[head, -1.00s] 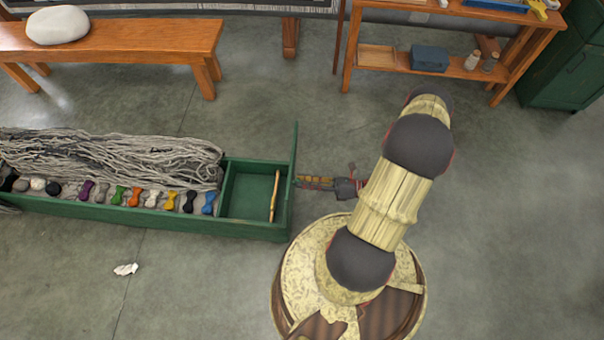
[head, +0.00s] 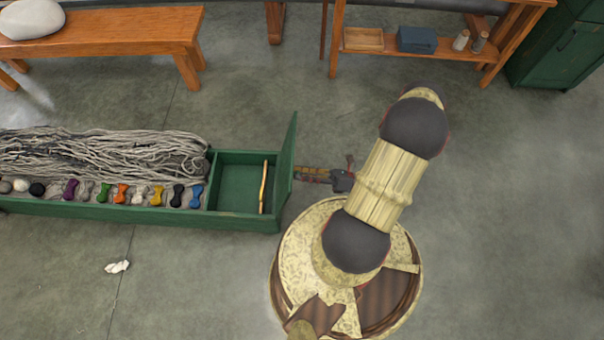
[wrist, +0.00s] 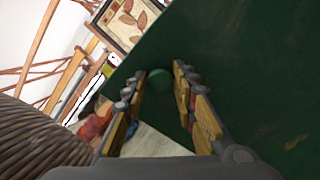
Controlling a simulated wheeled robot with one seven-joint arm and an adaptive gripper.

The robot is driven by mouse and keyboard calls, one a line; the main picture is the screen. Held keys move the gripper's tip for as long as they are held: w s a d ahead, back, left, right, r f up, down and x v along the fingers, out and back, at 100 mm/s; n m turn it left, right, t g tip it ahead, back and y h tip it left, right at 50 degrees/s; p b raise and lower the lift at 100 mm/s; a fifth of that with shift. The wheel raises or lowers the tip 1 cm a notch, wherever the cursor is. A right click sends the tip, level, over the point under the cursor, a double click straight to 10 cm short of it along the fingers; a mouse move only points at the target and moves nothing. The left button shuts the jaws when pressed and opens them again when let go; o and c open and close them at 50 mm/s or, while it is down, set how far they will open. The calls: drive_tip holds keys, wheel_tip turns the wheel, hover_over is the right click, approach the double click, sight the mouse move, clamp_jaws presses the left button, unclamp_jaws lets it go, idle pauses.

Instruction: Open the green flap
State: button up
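The green flap (head: 287,170) is the raised panel at the right end of the long green box (head: 140,214) in the head view. It leans slightly outward to the right. It fills much of the wrist view as a dark green surface (wrist: 235,60). A round green knob (wrist: 160,80) on it sits between my fingertips. My gripper (head: 297,173) is at the flap's outer side, reaching from the right. In the wrist view my gripper (wrist: 160,88) has its fingers apart on either side of the knob, with narrow gaps showing. Contact with the knob is unclear.
The box's right compartment (head: 232,185) holds a thin wooden stick (head: 264,187). Grey yarn (head: 110,155) and several coloured skeins (head: 121,193) fill the rest. A bench (head: 120,32) and a shelf (head: 400,50) stand behind. A white scrap (head: 117,267) lies on otherwise open floor.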

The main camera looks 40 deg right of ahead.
drive_tip(key=shift+o, duration=1.4)
drive_tip(key=v, duration=1.2)
